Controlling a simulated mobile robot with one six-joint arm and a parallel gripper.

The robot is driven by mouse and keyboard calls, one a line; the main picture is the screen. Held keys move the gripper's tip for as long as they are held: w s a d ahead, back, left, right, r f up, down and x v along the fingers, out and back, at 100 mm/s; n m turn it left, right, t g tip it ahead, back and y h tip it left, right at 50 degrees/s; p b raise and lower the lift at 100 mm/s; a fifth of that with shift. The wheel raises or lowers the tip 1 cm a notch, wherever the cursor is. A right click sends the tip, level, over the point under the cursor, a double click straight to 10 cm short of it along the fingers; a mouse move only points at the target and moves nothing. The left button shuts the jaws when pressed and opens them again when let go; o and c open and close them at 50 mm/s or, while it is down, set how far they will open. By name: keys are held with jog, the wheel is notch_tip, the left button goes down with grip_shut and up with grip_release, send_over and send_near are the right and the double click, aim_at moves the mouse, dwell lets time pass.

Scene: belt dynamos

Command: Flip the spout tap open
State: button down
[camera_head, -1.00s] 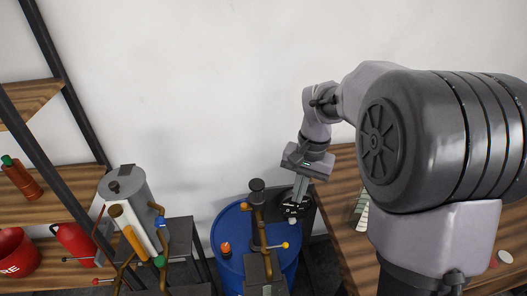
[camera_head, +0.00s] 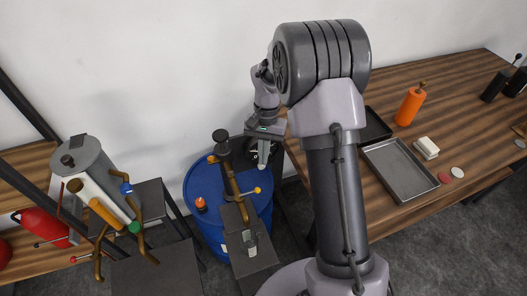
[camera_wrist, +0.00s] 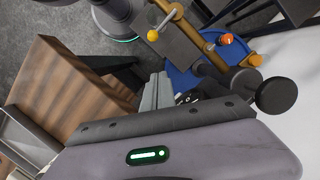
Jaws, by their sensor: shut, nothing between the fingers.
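A brass pipe (camera_head: 232,185) with a dark round cap stands by the blue drum. A short lever with a yellow ball (camera_head: 257,190) sticks out to its right; this looks like the spout tap. The yellow ball also shows in the wrist view (camera_wrist: 153,35), near the top. My gripper (camera_head: 263,163) points down behind and slightly right of the lever, apart from it. Its fingers are closed and empty in the wrist view (camera_wrist: 155,92). I cannot tell the tap's exact opening state.
The blue drum (camera_head: 203,227) carries an orange knob (camera_head: 201,205). A grey stand (camera_head: 252,265) with a small clear vessel is in front. A metal boiler (camera_head: 85,155) with pipes stands left. A wooden table (camera_head: 450,100) with trays lies right; the dark cap (camera_wrist: 277,93) is close to my gripper.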

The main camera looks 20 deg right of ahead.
aim_at(249, 193)
jog(key=s+a+f+b, duration=0.2)
jog(key=s+f, duration=0.2)
jog(key=shift+a+f, duration=0.15)
jog(key=shift+a, duration=0.15)
